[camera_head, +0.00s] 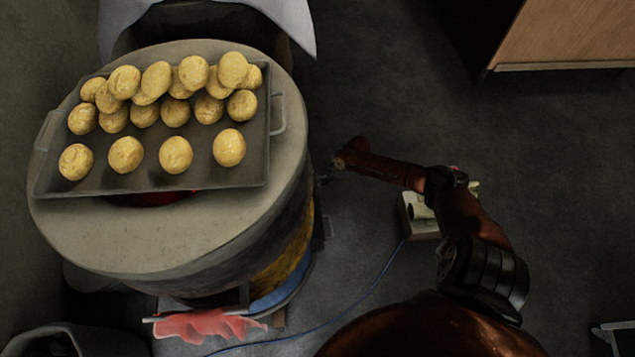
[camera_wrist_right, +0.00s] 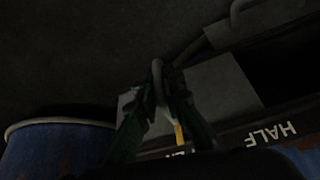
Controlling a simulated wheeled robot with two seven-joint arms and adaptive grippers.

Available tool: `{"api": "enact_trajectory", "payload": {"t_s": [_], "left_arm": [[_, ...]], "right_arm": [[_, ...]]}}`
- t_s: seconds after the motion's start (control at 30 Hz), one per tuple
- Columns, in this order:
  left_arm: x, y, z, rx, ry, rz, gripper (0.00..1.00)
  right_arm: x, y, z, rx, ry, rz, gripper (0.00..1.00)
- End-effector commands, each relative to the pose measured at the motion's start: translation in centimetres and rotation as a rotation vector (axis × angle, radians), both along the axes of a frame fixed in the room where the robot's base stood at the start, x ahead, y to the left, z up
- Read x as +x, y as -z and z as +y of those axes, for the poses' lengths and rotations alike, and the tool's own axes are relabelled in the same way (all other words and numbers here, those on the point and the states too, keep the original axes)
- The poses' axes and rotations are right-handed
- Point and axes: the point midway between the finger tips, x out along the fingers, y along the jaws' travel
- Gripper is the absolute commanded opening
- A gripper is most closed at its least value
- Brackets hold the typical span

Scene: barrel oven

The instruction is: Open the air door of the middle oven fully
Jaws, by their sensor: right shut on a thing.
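A barrel oven (camera_head: 290,215) with a round pale top stands at the left in the head view. My right gripper (camera_head: 335,170) is at the barrel's right side, low down. In the right wrist view my right gripper (camera_wrist_right: 160,95) is shut on a grey loop handle (camera_wrist_right: 157,72) at the left part of a flat grey plate, the air door (camera_wrist_right: 222,85). A dark gap lies to the right of the plate. Below it are a yellow marker (camera_wrist_right: 180,135) and the upside-down label HALF (camera_wrist_right: 271,135); another label is partly hidden by the fingers. My left gripper is out of view.
A dark tray (camera_head: 200,182) of round yellow items lies on the oven top. A small box (camera_head: 420,222) and a blue cable (camera_head: 345,318) are on the floor to the right. A red cloth (camera_head: 205,326) hangs at the front. A wooden cabinet (camera_head: 565,35) stands at the upper right.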

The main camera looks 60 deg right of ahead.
Motion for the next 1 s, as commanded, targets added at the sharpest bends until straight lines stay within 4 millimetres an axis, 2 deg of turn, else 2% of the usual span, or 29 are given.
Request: {"api": "enact_trajectory", "payload": {"t_s": [0.03,0.33,0.37,0.6,0.87,1.0], "left_arm": [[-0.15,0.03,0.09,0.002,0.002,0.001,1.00],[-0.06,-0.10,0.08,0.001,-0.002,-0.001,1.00],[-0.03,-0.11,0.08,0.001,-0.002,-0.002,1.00],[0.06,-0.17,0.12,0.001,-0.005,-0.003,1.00],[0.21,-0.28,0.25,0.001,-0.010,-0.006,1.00],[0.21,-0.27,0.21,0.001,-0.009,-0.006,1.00]], "right_arm": [[-0.51,0.08,-1.11,-0.016,0.007,0.011,0.00],[-0.06,-0.05,-1.02,-0.023,0.000,0.009,0.00],[-0.03,-0.07,-1.01,-0.022,0.000,0.008,0.10],[0.06,0.01,-0.70,-0.019,-0.003,0.009,0.26],[0.25,0.00,-0.23,-0.013,-0.007,0.006,0.26],[-0.01,-0.76,-0.43,-0.014,-0.007,0.005,0.26]]}}
